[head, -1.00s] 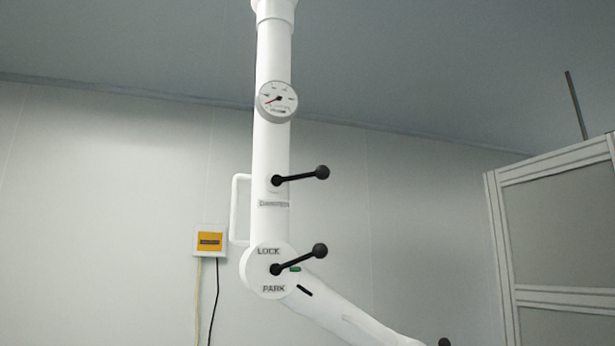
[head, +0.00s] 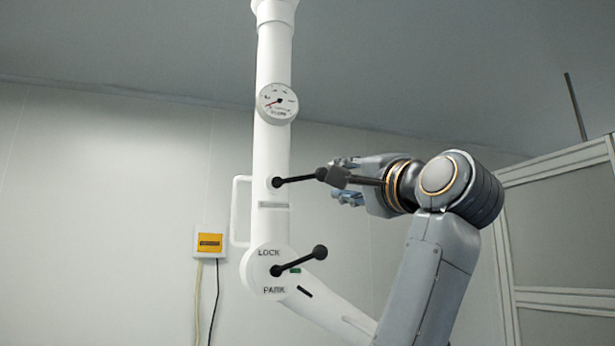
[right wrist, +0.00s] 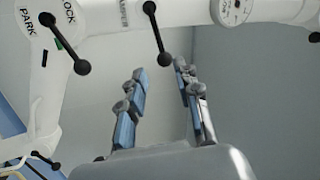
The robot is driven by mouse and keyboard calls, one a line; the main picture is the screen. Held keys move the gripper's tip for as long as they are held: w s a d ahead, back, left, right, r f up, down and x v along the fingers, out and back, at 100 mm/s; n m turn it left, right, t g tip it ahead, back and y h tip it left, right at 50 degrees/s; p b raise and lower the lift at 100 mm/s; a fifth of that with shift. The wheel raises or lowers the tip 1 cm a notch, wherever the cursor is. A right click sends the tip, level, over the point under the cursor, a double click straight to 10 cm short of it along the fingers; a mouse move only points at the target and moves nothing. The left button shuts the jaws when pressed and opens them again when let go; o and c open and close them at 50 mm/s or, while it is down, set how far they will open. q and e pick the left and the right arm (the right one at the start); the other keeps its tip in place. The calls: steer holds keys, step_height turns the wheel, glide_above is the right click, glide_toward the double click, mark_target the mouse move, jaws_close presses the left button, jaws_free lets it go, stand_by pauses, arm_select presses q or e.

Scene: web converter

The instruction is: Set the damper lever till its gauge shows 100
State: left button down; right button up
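The damper lever (head: 299,179) is a black rod with a ball knob, sticking out right and slightly up from the white column. My left gripper is out of view.
A second black lever (head: 300,261) with LOCK and PARK labels sits below on the round joint (head: 262,287). A white handle (head: 236,211) is on the column's left side. A yellow-fronted wall box (head: 210,242) hangs left; a framed panel (head: 555,220) stands right.

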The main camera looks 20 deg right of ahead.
mark_target(309, 178)
steer(key=p+x, duration=0.7)
steer(key=x, duration=0.6)
steer(key=shift+w, duration=0.5)
jaws_close()
